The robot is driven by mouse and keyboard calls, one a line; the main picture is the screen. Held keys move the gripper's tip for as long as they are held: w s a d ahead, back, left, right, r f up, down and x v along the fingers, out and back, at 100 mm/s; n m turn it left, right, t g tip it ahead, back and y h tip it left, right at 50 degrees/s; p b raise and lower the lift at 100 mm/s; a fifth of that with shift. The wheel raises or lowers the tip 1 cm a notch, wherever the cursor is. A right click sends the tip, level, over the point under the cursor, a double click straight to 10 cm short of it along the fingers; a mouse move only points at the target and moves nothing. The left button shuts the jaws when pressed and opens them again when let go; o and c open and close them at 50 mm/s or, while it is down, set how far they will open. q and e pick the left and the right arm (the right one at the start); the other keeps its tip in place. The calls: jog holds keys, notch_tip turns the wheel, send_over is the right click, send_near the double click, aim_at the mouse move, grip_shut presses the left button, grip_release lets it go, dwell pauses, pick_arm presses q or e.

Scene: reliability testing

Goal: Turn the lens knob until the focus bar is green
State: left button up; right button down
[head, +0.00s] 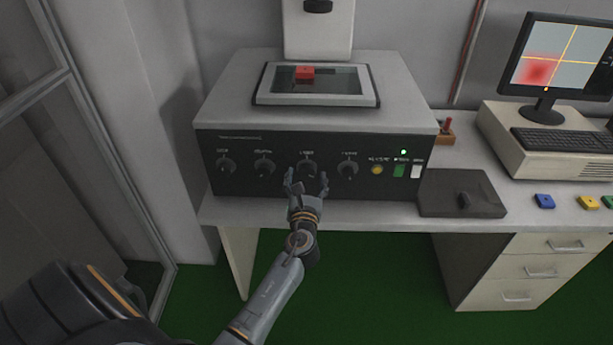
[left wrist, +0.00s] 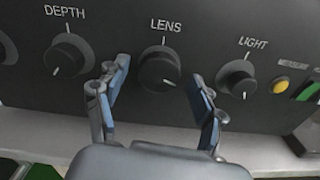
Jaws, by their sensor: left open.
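The lens knob (head: 308,168) is a round black dial, third from the left on the dark front panel of the machine. In the left wrist view the knob (left wrist: 158,68) sits under the label LENS, its white mark pointing to the lower right. My left gripper (head: 306,180) is open in front of it, one finger on each side, with gaps visible to the knob. The monitor (head: 552,60) shows a blurred red patch and yellow crosslines. I cannot make out a green focus bar on it. My right gripper is not in view.
The depth knob (left wrist: 68,56) and light knob (left wrist: 237,78) flank the lens knob. A yellow button (head: 377,170) and a green switch (head: 399,171) are farther right. A red block (head: 305,72) lies on the machine's glass stage. A dark pad (head: 440,195) lies on the desk.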

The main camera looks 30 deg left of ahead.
pick_arm(q)
jog(key=shift+w+a, duration=0.15)
jog(key=shift+w, duration=0.1)
jog(key=c, duration=1.1)
jog(key=shift+c, duration=0.3)
